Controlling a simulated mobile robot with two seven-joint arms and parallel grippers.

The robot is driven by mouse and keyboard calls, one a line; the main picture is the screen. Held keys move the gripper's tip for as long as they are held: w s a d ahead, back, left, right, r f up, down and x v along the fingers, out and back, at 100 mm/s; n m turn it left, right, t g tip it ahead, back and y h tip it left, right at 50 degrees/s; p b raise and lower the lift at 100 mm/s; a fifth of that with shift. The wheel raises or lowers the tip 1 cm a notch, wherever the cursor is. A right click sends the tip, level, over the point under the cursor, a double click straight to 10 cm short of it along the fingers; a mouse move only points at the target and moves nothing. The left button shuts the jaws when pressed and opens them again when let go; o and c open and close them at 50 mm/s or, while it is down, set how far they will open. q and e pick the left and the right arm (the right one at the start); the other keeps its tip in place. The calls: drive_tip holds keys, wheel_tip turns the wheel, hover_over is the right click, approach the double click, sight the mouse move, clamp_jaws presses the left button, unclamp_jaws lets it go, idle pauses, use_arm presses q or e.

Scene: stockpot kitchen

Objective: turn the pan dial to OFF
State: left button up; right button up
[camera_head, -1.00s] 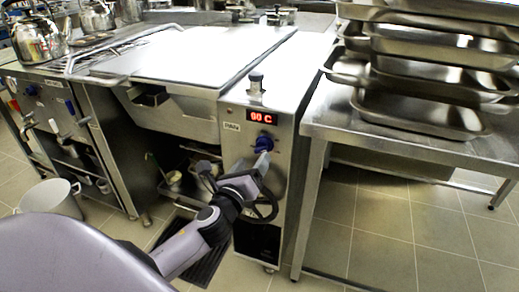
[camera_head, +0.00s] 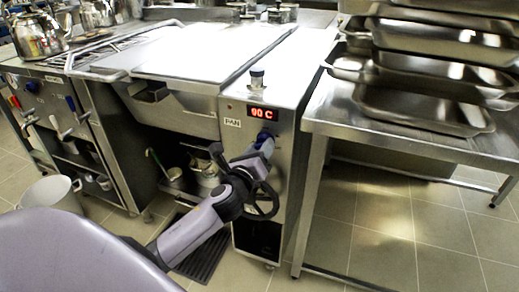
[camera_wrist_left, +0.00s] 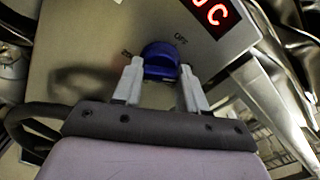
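The blue pan dial (camera_head: 263,136) is on the front panel of the cooker column, below the red display (camera_head: 262,113) and right of the PAN label (camera_head: 232,122). My left gripper (camera_head: 266,148) is right in front of the dial and hides part of it. In the left wrist view, the dial (camera_wrist_left: 160,60) sits between the two spread fingertips of my left gripper (camera_wrist_left: 161,68). The fingers are apart; contact with the dial cannot be told. An OFF mark (camera_wrist_left: 181,38) is printed up and right of the dial. My right gripper is not in view.
A black handwheel (camera_head: 264,203) is just below the gripper on the same column. A steel table (camera_head: 400,140) with stacked trays (camera_head: 430,75) stands to the right. A pot (camera_head: 48,193) is on the floor at left.

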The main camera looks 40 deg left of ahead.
use_arm(q)
drive_tip(key=shift+n, duration=0.3)
drive_tip(key=n+p, duration=0.1)
drive_tip(key=n, duration=1)
drive_tip(key=shift+n, duration=0.3)
idle(0.6)
drive_tip(key=o, duration=1)
drive_tip(key=shift+o, duration=0.2)
drive_tip(key=shift+s, duration=0.1)
drive_tip(key=v, duration=0.7)
drive_tip(key=shift+p, duration=0.4)
